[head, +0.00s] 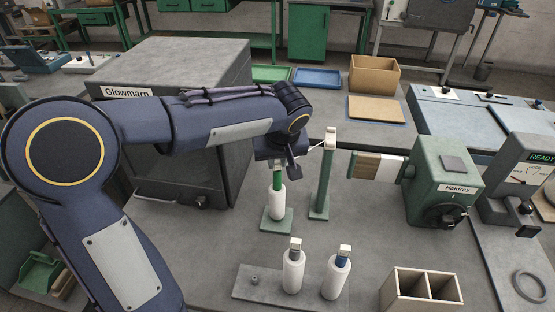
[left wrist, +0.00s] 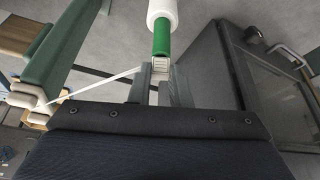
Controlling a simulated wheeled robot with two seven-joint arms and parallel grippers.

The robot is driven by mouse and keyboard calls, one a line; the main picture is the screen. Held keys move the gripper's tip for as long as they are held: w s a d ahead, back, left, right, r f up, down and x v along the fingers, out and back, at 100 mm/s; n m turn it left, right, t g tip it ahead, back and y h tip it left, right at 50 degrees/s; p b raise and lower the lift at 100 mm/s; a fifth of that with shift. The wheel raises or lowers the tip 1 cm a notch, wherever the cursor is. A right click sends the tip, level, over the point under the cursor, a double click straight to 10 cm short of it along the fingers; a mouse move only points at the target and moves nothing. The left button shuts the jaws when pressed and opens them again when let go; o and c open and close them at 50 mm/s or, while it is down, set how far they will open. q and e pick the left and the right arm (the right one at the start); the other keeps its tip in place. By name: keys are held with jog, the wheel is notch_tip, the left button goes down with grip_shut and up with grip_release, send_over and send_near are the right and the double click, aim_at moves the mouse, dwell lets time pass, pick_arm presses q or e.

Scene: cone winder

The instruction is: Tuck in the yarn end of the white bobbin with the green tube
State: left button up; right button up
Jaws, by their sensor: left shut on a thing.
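The white bobbin with the green tube (head: 277,205) stands upright on a green base (head: 271,225). The bobbin's white body (left wrist: 162,12) and green tube (left wrist: 162,40) also show in the left wrist view. My left gripper (head: 277,164) is above it, shut on the pale ribbed block (left wrist: 159,68) at the tube's end. A white yarn strand (left wrist: 95,87) runs taut from the pale hooked top of the green post (head: 322,185) toward my left gripper (left wrist: 158,75). The yarn's end is hidden at the fingers. My right gripper is in neither view.
Two white bobbins with pale tops (head: 293,272) (head: 335,278) stand on a grey plate in front. A divided wooden box (head: 392,292) is at front right. The green winder marked Haldrey (head: 437,180) is to the right, the grey Glowmarp cabinet (head: 180,70) behind my arm.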

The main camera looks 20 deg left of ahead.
pick_arm(q)
jog(key=o, duration=0.8)
jog(key=shift+o, duration=0.4)
jog(key=o, duration=0.4)
jog(key=shift+r+p, duration=2.4)
jog(key=shift+r, duration=1.1)
